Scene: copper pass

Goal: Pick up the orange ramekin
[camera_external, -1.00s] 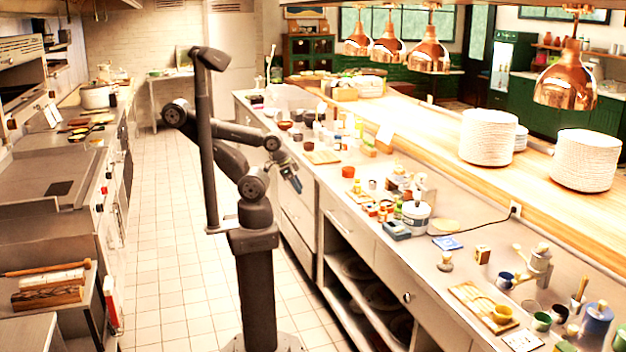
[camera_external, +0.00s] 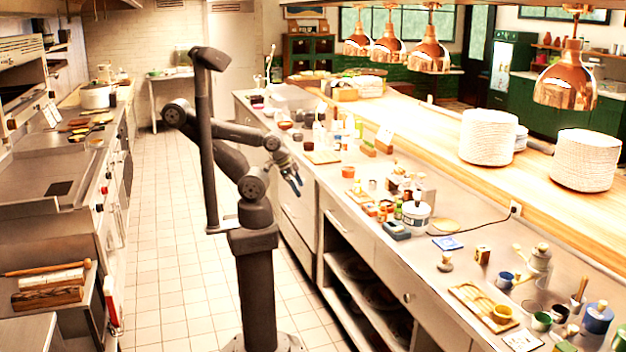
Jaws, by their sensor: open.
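Small coloured cups and bowls stand on the steel counter (camera_external: 345,212). A small orange-red cup (camera_external: 348,171) sits near the counter's middle, to the right of my gripper. A reddish-brown bowl (camera_external: 285,125) stands farther back. A yellow-orange bowl (camera_external: 502,314) is on a wooden board at the front right. I cannot tell for sure which is the orange ramekin. My gripper (camera_external: 296,187) is open and empty, with bluish fingers pointing down and right. It is at the counter's left edge, apart from all these things.
Jars, bottles and a white-and-blue tub (camera_external: 416,214) crowd the counter's middle. A wooden board (camera_external: 470,295) lies at the front right. Stacked plates (camera_external: 487,138) stand on the wooden pass shelf (camera_external: 450,165) under copper lamps (camera_external: 565,85). The tiled aisle (camera_external: 160,250) is clear.

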